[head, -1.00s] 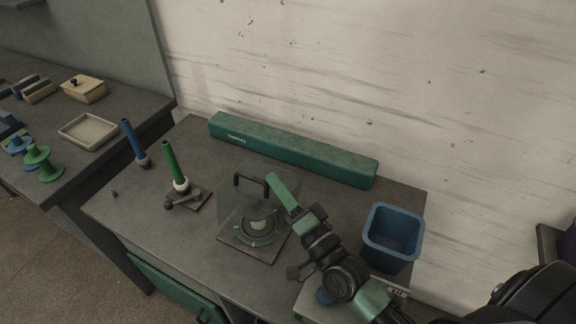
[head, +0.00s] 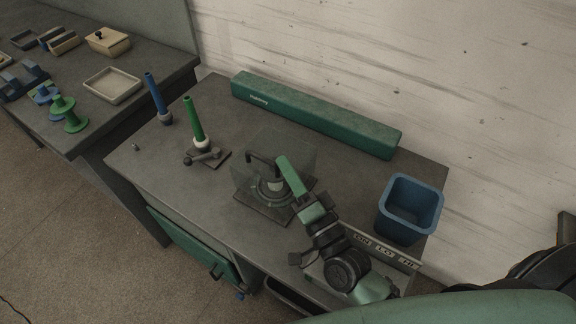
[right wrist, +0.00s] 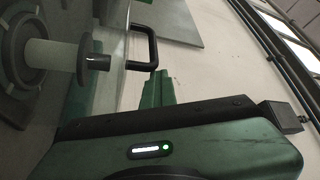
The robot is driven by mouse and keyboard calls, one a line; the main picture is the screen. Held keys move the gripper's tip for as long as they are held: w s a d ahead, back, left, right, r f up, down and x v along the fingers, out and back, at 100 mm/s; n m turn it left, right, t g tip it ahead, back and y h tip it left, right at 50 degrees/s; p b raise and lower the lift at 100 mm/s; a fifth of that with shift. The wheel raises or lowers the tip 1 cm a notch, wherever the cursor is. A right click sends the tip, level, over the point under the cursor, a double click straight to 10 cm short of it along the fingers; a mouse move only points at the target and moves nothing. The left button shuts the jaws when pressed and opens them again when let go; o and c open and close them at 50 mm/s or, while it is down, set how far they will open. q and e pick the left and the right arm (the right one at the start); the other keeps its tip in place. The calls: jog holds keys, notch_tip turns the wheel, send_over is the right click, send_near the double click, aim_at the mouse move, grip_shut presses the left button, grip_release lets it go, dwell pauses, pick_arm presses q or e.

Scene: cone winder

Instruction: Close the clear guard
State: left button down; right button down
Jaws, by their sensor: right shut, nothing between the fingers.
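The clear guard (head: 296,148) is a see-through cover with a black handle (head: 261,159), above a dark base plate (head: 262,210). It stands partly lowered over the winding head, a round grey base with a pale core. My right gripper (head: 283,162) is shut and empty, its green fingers beside the handle. In the right wrist view the handle (right wrist: 151,47) is just beyond the fingertips (right wrist: 154,88), and the pale core (right wrist: 50,54) is at left. I cannot tell whether the fingers touch the guard. My left gripper is not in view.
A blue bin (head: 410,207) stands right of my right arm. A long green box (head: 315,115) lies along the wall. Green (head: 194,120) and blue (head: 155,95) cones stand left. A labelled panel (head: 386,250) is near the right front. A side bench holds a tray (head: 112,85) and spools.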

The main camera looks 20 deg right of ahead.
jog(key=shift+s+a+f, duration=0.1)
jog(key=shift+a+f, duration=0.1)
jog(key=shift+f, duration=0.1)
jog(key=r+b+v, duration=0.1)
jog(key=b+v, duration=0.1)
jog(key=v, duration=0.6)
jog(key=r+b+v, duration=0.2)
jog(key=v, duration=0.6)
jog(key=shift+s+d, duration=0.3)
jog(key=shift+s, duration=0.25)
